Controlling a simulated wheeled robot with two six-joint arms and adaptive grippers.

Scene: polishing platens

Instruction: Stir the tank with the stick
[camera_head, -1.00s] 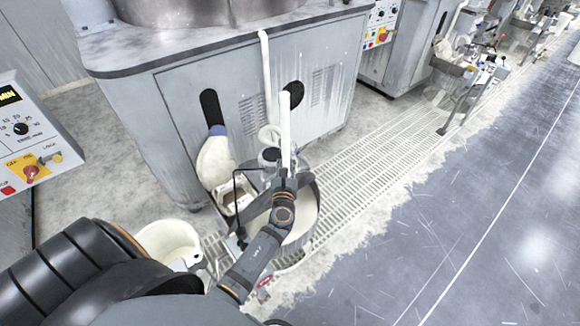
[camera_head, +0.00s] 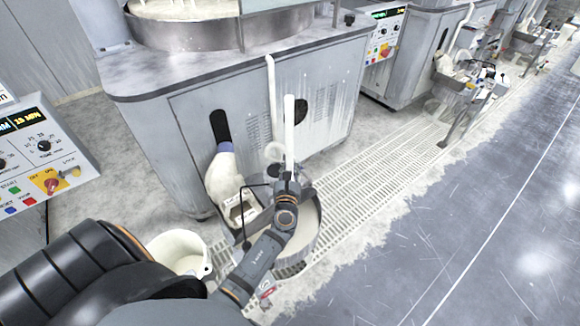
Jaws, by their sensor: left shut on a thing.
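The tank (camera_head: 308,232) is a round metal vessel with pale liquid, standing on the floor grating in front of the grey machine. My left gripper (camera_head: 287,186) is over the tank and shut on the stick (camera_head: 289,130), a white rod. The stick stands nearly upright, with its upper part above the gripper. Its lower end is hidden behind my gripper and arm, so I cannot tell how deep it reaches. My right gripper is not in view.
A grey polishing machine (camera_head: 190,115) stands right behind the tank, with a white hose (camera_head: 271,95) down its front. A white bucket (camera_head: 180,252) stands left of the tank. A control panel (camera_head: 40,150) is at the left. The floor at right is clear.

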